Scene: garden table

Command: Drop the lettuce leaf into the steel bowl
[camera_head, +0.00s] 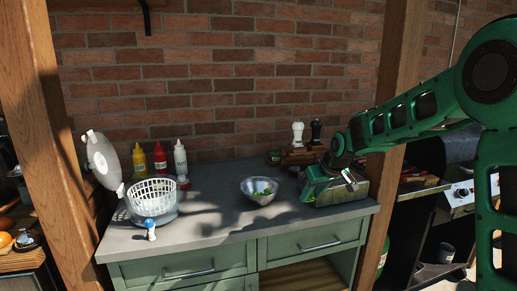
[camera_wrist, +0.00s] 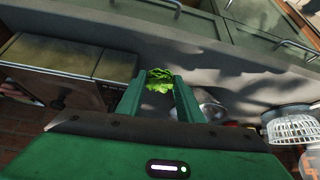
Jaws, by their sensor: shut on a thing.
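My gripper (camera_head: 309,193) is at the left end of a metal container on the counter, to the right of the steel bowl (camera_head: 262,198). In the wrist view, my gripper (camera_wrist: 159,84) is shut on a bright green lettuce leaf (camera_wrist: 158,79), which shows between the fingertips. The leaf cannot be made out clearly in the head view. The bowl has some green pieces inside. In the wrist view the bowl (camera_wrist: 211,101) is partly hidden behind the right finger.
The metal container (camera_head: 345,193) stands at the counter's right end. A white salad spinner basket (camera_head: 153,197) with its lid (camera_head: 103,160) tilted up is at left. Several sauce bottles (camera_head: 160,160) stand by the wall. Bare counter (camera_head: 220,212) lies between spinner and bowl.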

